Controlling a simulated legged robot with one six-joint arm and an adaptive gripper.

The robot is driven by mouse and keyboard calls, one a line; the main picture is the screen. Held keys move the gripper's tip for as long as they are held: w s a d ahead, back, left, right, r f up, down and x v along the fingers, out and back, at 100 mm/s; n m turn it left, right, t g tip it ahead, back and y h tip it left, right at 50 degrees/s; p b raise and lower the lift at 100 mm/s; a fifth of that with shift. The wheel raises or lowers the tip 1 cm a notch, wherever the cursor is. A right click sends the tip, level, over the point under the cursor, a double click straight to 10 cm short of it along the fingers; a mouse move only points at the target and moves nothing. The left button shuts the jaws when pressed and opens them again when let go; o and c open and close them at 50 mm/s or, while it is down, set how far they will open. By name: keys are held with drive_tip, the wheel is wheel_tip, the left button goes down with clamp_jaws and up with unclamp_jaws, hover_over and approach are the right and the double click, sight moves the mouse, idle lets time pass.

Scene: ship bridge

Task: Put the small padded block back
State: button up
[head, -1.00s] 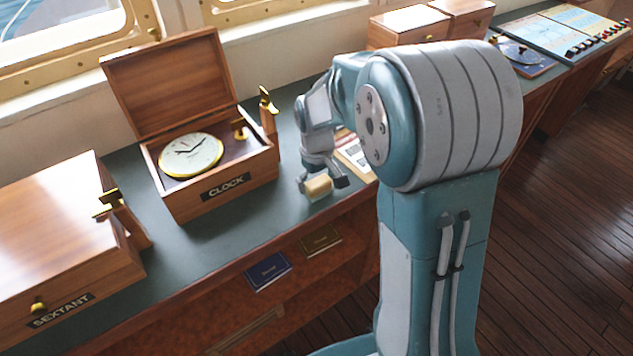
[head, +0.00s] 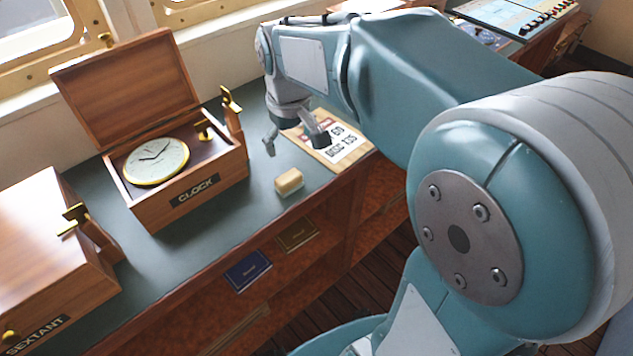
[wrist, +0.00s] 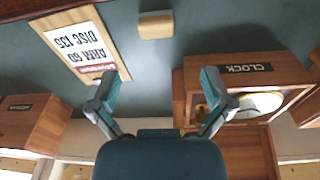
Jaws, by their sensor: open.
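The small padded block (head: 288,182) is tan on top with a pale base. It lies on the dark green counter (head: 215,222) near the front edge, between the clock box and the printed card. It also shows at the top of the wrist view (wrist: 156,24). My gripper (head: 295,143) is open and empty. It hangs above the counter, behind the block and apart from it. In the wrist view my gripper's fingers (wrist: 160,88) are spread wide with nothing between them.
The open wooden clock box (head: 190,187), with its lid up and a brass latch, stands left of the block. A sextant box (head: 45,240) is at the far left. A card on a wooden board (head: 345,150) lies to the right. Bare counter surrounds the block.

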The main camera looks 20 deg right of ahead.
drive_tip(key=s+r+m+t, duration=0.1)
drive_tip(key=s+t, duration=0.3)
drive_tip(key=s, duration=1.2)
drive_tip(key=shift+s+r+m, duration=0.2)
drive_tip(key=shift+r+m, duration=0.1)
drive_tip(key=shift+m, duration=0.6)
